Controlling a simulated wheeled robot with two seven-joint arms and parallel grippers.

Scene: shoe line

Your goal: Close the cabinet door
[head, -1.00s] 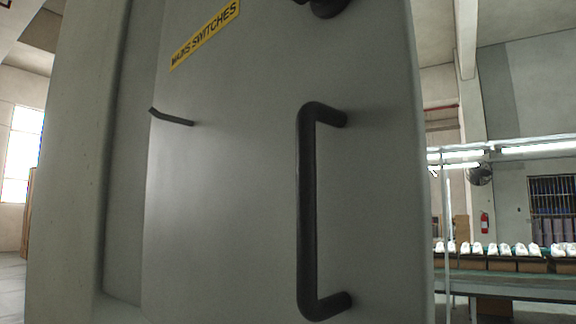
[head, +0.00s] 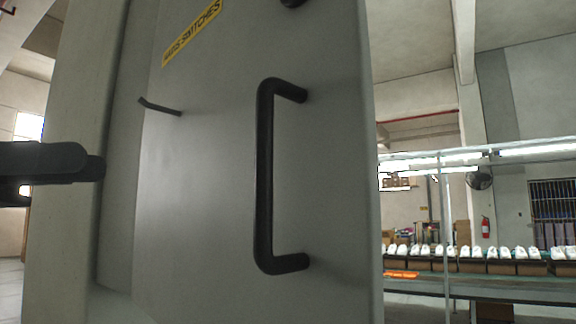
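The grey cabinet door (head: 200,220) fills the middle of the head view, with a yellow label reading "MAINS SWITCHES" (head: 192,33) near its top. A long black bar handle (head: 265,175) is mounted upright near the door's right side. A smaller dark lever (head: 160,107) sits further left on the door. The cabinet's pale frame (head: 65,250) stands at the left, and the door stands at an angle to it. My black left gripper (head: 88,167) comes in from the left edge, in front of the frame and away from the bar handle. Its finger spacing is unclear. My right gripper is out of view.
Beyond the door's right edge, a long line bench (head: 500,288) carries several white shoes (head: 480,252) on boxes. A thin upright pole (head: 446,240), a fan (head: 480,178) and a red fire extinguisher (head: 486,227) stand behind. Bright lights hang above the bench.

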